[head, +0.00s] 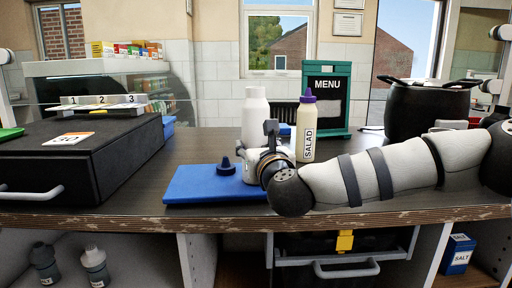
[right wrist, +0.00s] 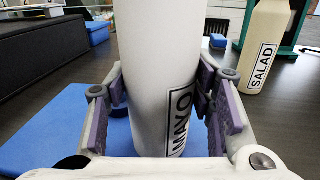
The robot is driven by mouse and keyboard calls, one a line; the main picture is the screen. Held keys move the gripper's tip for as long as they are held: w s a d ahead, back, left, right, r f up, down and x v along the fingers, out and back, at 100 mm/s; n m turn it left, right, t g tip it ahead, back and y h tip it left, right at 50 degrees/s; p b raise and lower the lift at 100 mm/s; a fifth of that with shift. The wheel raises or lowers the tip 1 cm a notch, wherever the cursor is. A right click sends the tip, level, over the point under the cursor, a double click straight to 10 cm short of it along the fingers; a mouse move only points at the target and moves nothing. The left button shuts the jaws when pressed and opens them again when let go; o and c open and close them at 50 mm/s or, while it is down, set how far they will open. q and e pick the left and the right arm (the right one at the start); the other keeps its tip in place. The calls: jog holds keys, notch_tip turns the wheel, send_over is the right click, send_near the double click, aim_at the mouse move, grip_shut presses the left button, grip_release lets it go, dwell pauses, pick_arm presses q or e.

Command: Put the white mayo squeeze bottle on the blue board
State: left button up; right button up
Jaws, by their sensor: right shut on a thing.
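The white mayo bottle (head: 255,104) stands upright, with its MAYO label showing in the right wrist view (right wrist: 158,75). My right gripper (head: 262,155) is shut on it, with a purple-padded finger on each side. The blue board (head: 190,184) lies at the front of the counter and also shows in the right wrist view (right wrist: 50,130). The bottle's lower end is over or beside the board's right part. My gripper hides its base in the head view, so I cannot tell whether it touches the board. My left gripper is not in view.
A dark blue knob-like piece (head: 227,166) stands on the board. A cream SALAD bottle (head: 307,128) with a purple tip is close right of the mayo bottle. A green-framed menu sign (head: 327,98) stands behind. A black case (head: 80,150) is at left, a black pot (head: 425,108) at right.

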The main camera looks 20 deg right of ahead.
jog(key=shift+f, duration=0.25)
jog(key=o, duration=1.3)
jog(key=shift+r, duration=0.1)
jog(key=shift+r, duration=0.3)
jog(key=s+a, duration=0.1)
jog(key=s, duration=1.1)
jog(key=shift+f, duration=0.15)
